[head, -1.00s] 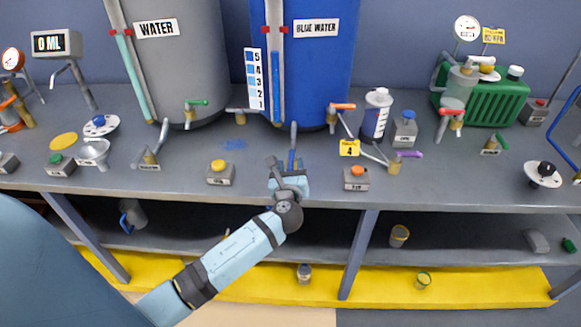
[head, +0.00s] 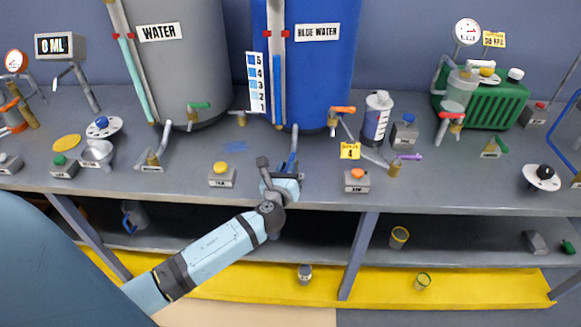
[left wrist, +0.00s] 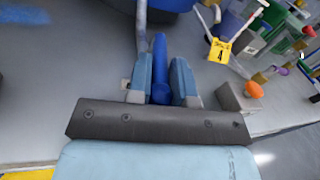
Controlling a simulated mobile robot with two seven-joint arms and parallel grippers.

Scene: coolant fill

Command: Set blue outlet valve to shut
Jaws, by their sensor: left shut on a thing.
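The blue water tank (head: 340,75) stands at the back middle of the bench. A grey outlet pipe (head: 295,136) comes down from its front. The blue outlet valve handle (head: 291,164) is below the pipe, partly hidden by my gripper in the head view. In the left wrist view the blue handle (left wrist: 160,62) stands between the two light-blue fingers. My left gripper (head: 282,183) is shut on this handle, over the bench's front edge; it also shows in the left wrist view (left wrist: 161,82). My right gripper is out of view.
A yellow-button box (head: 221,175) stands left of my gripper and an orange-button box (head: 356,182) right of it. A yellow tag (head: 349,151) and a purple-handled valve (head: 404,158) are further right. The grey water tank (head: 183,70) is at the back left.

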